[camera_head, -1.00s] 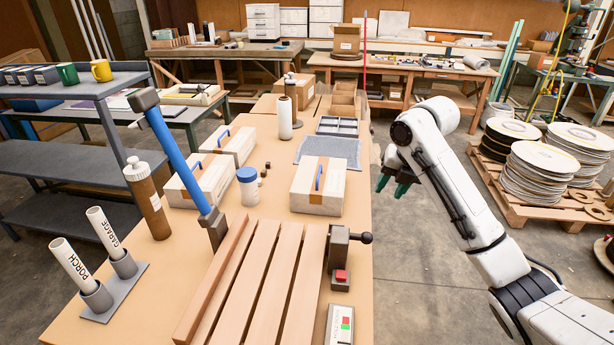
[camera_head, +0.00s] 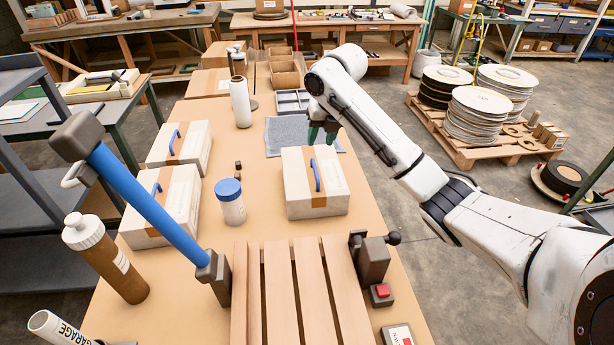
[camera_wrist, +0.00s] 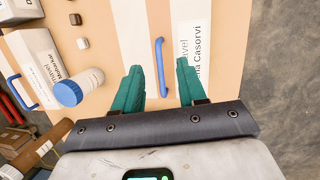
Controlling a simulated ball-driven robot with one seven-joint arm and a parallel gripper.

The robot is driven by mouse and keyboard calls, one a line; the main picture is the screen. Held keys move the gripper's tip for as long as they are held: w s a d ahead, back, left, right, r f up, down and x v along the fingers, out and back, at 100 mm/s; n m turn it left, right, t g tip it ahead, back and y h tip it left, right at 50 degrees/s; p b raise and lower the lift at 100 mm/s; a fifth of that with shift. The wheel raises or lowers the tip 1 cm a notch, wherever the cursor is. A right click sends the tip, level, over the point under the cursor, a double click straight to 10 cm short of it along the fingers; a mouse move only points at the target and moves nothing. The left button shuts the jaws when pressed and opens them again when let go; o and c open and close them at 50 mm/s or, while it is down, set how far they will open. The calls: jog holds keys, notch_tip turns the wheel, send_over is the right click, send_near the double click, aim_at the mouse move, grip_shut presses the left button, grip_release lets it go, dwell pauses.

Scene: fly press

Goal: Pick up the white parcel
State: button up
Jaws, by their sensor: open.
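A white parcel (camera_head: 325,198) with a brown tape strip and a blue handle (camera_head: 315,175) sits on the right side of the bench. Two similar white parcels, one nearer (camera_head: 180,208) and one farther (camera_head: 190,148), stand to the left. In the wrist view my gripper (camera_wrist: 160,68) is over that parcel (camera_wrist: 226,60), with the blue handle (camera_wrist: 158,50) showing between the open fingers. A name label lies beside the tape; part of it is covered.
A white tub with a blue lid (camera_head: 230,205) stands left of the right parcel. A white cylinder (camera_head: 240,102) stands farther back.

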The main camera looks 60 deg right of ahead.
aim_at(313, 158)
jog(key=p+x, duration=0.2)
jog(key=x, duration=0.6)
jog(key=shift+w+a, duration=0.15)
jog(key=shift+c, duration=0.3)
grip_shut()
dwell(0.9)
jog(key=shift+r, duration=0.15)
